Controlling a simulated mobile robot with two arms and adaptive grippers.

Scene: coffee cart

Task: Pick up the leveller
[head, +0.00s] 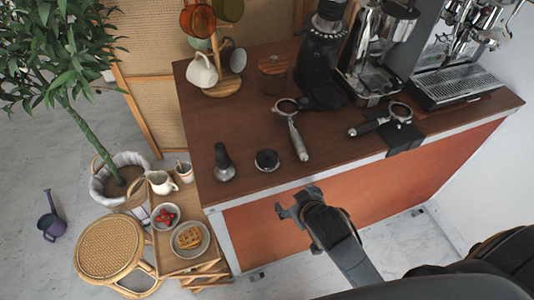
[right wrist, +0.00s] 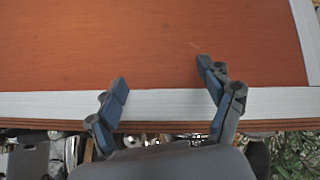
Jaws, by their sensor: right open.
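The leveller (head: 266,160) is a short, round black piece with a metallic band, standing on the dark wooden counter (head: 225,120) near its front edge in the head view. My right gripper (head: 297,207) is open and empty, in front of the cart and beyond the counter edge, apart from the leveller. In the right wrist view my right gripper (right wrist: 163,77) has its blue fingers spread before the orange front panel (right wrist: 130,45). The leveller cannot be made out there. My left gripper is not in view.
A tamper (head: 223,163) stands left of the leveller. A portafilter (head: 292,128) lies close to its right. A second portafilter (head: 372,124) rests near a black mat (head: 404,139). A mug tree (head: 222,88) and grinders stand behind. A low wooden stand with bowls (head: 190,238) is left.

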